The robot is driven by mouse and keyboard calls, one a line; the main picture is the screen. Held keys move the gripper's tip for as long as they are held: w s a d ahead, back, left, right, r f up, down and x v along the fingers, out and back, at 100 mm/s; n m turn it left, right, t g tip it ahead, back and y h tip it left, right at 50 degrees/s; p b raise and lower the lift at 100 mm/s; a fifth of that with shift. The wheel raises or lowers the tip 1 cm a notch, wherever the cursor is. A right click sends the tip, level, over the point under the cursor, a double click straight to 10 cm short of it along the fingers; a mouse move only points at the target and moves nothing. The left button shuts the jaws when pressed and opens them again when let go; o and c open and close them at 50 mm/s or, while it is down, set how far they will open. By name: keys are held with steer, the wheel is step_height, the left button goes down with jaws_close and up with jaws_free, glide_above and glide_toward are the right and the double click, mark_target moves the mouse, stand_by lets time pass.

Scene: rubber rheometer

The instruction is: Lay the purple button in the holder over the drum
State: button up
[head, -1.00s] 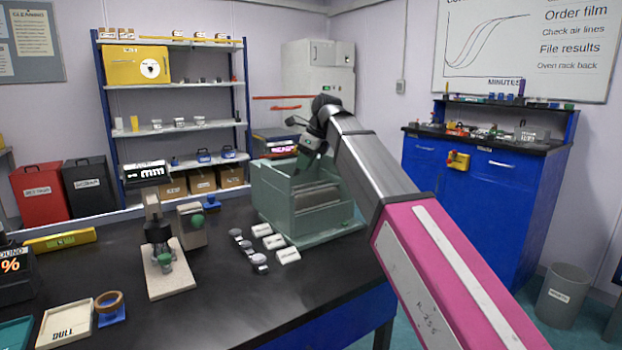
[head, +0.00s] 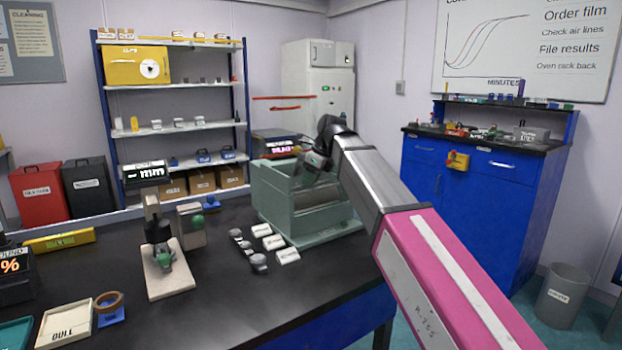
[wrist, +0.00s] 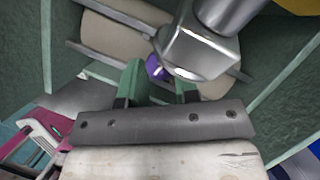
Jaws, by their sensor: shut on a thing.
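The purple button (wrist: 154,67) is small and partly hidden in the wrist view. It sits between the green fingertips of my gripper (wrist: 158,82), which is shut on it. The metal holder (wrist: 196,52) is right beside the button, on its right in the wrist view; I cannot tell whether they touch. The pale drum (wrist: 112,38) lies below, inside the green machine. In the head view my gripper (head: 316,164) is over the green machine (head: 283,226), with the drum (head: 317,196) under it. The button and holder cannot be made out in the head view.
The machine's green walls (wrist: 75,15) stand around the gripper. Several small weights (head: 258,261) and labelled white blocks (head: 287,256) lie in front of the machine. A stand with a pale base (head: 168,277) is to the left. The black bench top (head: 225,300) is clear at the front.

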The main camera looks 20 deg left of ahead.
steer(key=shift+s+d+f, duration=0.1)
steer(key=shift+d+f, duration=0.05)
steer(key=shift+f, duration=0.4)
steer(key=o, duration=1)
steer(key=shift+f, duration=0.15)
steer(key=shift+c, duration=0.2)
steer(key=shift+s+d, duration=0.1)
steer(key=shift+s, duration=0.05)
steer(key=shift+s+f, duration=0.1)
steer(key=shift+s, duration=0.05)
steer(key=shift+r, duration=0.25)
steer(key=a+v, duration=0.1)
steer(key=v, duration=1.2)
steer(key=shift+w+r, duration=0.2)
steer(key=shift+w, duration=0.2)
